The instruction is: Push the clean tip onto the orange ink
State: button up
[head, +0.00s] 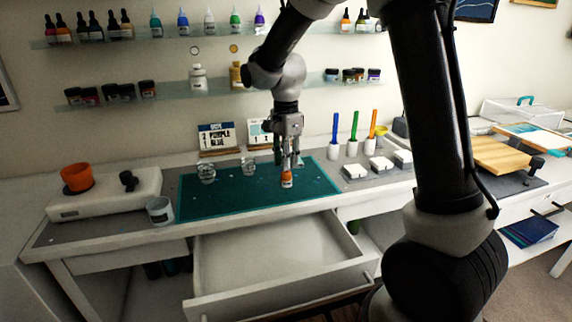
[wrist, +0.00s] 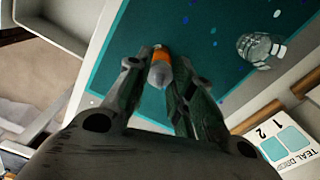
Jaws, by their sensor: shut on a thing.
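The orange ink (head: 287,181) is a small bottle with an orange body and a pale label, standing upright on the teal mat (head: 215,204). My gripper (head: 287,164) points straight down over it, fingers close around its top. In the wrist view, a pale tapered piece, apparently the clean tip (wrist: 158,77), sits between the fingertips, in line with the orange ink (wrist: 161,57). My gripper is shut on this piece. Whether it is fully seated on the bottle or only touching it cannot be told, as the fingers hide the joint.
Two clear cups (head: 206,173) (head: 249,167) stand on the mat behind the bottle. A grey cup (head: 160,211) stands left of the mat. A drawer (head: 275,255) is open below the front edge. Cards (head: 217,138) stand at the back; white blocks (head: 355,171) sit to the right.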

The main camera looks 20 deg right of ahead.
notch_tip(320, 180, up, 7)
jog(key=shift+f, duration=3.45)
jog(key=shift+f, duration=0.15)
jog(key=o, duration=0.8)
jog(key=shift+c, duration=0.2)
jog(key=shift+o, duration=0.2)
jog(key=o, duration=0.4)
jog(key=shift+r, duration=3.5)
